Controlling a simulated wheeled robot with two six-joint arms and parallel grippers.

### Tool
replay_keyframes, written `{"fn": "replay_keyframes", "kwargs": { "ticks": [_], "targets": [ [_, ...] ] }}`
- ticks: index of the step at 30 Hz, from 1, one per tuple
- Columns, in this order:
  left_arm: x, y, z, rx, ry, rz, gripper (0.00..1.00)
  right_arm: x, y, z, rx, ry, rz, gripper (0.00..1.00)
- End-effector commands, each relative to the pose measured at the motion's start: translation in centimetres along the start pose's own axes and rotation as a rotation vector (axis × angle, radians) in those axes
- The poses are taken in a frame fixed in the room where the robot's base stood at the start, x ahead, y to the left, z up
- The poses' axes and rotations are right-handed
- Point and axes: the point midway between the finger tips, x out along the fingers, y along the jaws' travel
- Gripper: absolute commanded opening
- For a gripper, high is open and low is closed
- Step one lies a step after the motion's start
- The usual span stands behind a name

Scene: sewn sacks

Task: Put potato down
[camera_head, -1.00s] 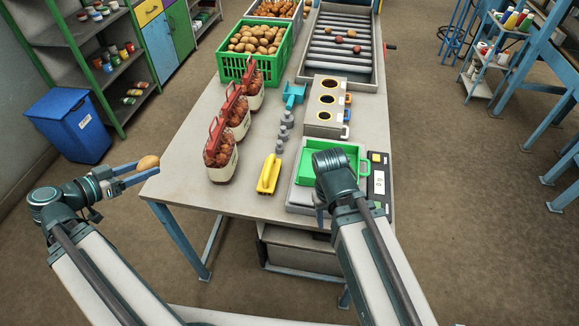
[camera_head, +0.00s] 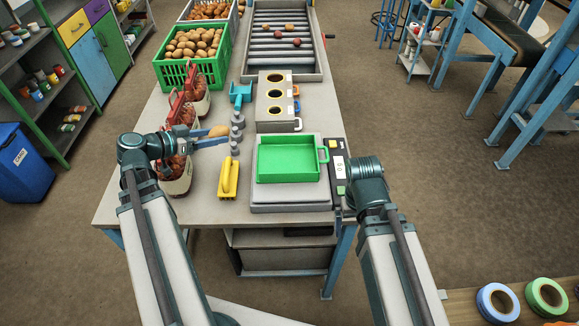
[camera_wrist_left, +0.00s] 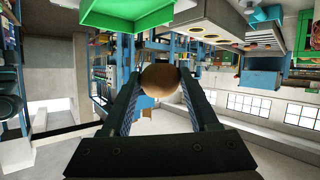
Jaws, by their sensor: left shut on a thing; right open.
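A brown potato (camera_head: 218,131) is held between the fingertips of my left gripper (camera_head: 212,137), above the table among the sacks and the grey weights. In the left wrist view the potato (camera_wrist_left: 160,78) sits between both fingers of the left gripper (camera_wrist_left: 160,85). The green tray (camera_head: 288,163) on the scale lies to the right of it and is empty. My right gripper's arm wrist (camera_head: 362,170) is at the right of the scale; its fingers (camera_head: 338,205) point down and are mostly hidden.
Several filled sacks (camera_head: 178,172) with red tops stand at the table's left. A yellow tool (camera_head: 229,178) lies by the weights (camera_head: 236,135). A green crate of potatoes (camera_head: 192,75) stands behind. A box with three holes (camera_head: 275,125) is behind the scale.

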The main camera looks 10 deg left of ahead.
Motion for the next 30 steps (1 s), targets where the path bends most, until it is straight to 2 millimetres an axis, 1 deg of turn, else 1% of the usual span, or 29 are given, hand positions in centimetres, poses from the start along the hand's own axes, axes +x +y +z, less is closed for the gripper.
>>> {"fn": "replay_keyframes", "kwargs": {
  "ticks": [1, 2, 3, 5, 6, 9, 12, 15, 18, 25, 28, 30],
  "targets": [
    [3.3, 0.2, 0.1, 0.012, -0.004, 0.026, 0.03, 1.4, -0.1, -0.1, 0.000, 0.000, 0.000, 1.00],
    [4.8, 0.5, -0.1, 0.015, -0.005, 0.035, 0.03, 1.7, -0.2, -0.1, 0.000, 0.000, 0.000, 1.00],
    [6.8, 1.0, -0.4, 0.021, -0.006, 0.047, 0.03, 2.2, -0.2, -0.1, 0.000, 0.000, 0.000, 1.00],
    [9.6, 1.8, -0.8, 0.029, -0.007, 0.064, 0.03, 2.8, -0.3, -0.2, 0.000, 0.000, 0.000, 1.00],
    [11.4, 2.4, -1.1, 0.034, -0.008, 0.075, 0.03, 3.2, -0.3, -0.2, 0.000, 0.000, 0.000, 1.00],
    [15.2, 4.0, -1.6, 0.044, -0.009, 0.097, 0.03, 4.0, -0.4, -0.2, 0.000, 0.000, 0.000, 1.00],
    [18.0, 5.4, -2.1, 0.053, -0.009, 0.114, 0.03, 4.6, -0.4, -0.3, 0.000, 0.000, 0.000, 1.00],
    [19.9, 6.5, -2.4, 0.058, -0.008, 0.126, 0.03, 5.0, -0.5, -0.3, 0.000, 0.000, 0.000, 1.00],
    [20.9, 7.1, -2.6, 0.060, -0.006, 0.131, 0.03, 5.1, -0.5, -0.3, 0.000, 0.000, 0.000, 1.00],
    [21.3, 7.3, -2.6, 0.061, -0.006, 0.133, 0.03, 5.3, -0.5, -0.3, 0.000, 0.000, 0.000, 1.00],
    [21.5, 7.2, -2.0, 0.061, -0.006, 0.133, 0.03, 5.9, -0.6, -0.3, 0.000, 0.000, 0.000, 1.00],
    [21.8, 7.2, -1.2, 0.061, -0.006, 0.133, 0.03, 6.7, -0.6, -0.4, 0.000, 0.000, 0.000, 1.00]
  ]
}}
